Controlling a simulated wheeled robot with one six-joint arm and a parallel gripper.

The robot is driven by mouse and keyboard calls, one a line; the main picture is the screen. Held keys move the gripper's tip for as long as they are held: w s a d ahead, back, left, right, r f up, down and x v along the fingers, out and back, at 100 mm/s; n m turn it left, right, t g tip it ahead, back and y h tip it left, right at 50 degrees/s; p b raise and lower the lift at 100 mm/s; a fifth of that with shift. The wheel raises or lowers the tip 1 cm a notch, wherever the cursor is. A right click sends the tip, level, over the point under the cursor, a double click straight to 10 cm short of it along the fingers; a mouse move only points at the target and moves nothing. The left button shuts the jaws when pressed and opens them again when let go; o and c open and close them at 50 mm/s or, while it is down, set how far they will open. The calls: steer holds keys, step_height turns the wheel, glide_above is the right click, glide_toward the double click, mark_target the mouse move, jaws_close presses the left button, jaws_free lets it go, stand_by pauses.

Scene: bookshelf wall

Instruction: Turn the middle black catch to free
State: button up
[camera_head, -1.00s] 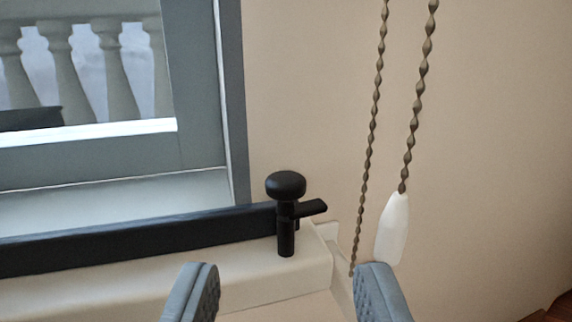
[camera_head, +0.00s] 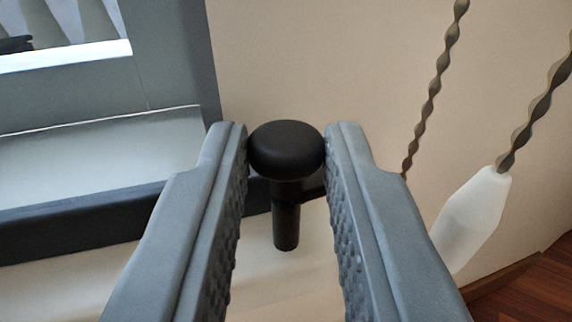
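The black catch (camera_head: 287,150) has a round knob on top, a thin stem below it and a short side arm partly hidden behind my right finger. It stands at the right end of the dark rail along the bottom of the window. My gripper (camera_head: 286,140) is around the knob, with one grey finger on each side. The fingertips are very close to the knob's left and right edges; I cannot tell whether they touch it. Only this one catch shows.
The dark rail (camera_head: 80,226) and grey window frame (camera_head: 170,60) are at the left. Two twisted cords (camera_head: 433,90) hang at the right, one with a white pull (camera_head: 473,215) close to my right finger. A beige wall (camera_head: 310,60) is behind.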

jaws_close()
steer(key=shift+a+m+h, duration=0.1)
steer(key=shift+m+h, duration=0.5)
steer(key=shift+h, duration=0.4)
steer(key=o, duration=0.5)
jaws_free()
steer(key=shift+o, duration=0.2)
steer(key=s+a, duration=0.1)
steer(key=s, duration=1.6)
steer(key=shift+s, duration=0.2)
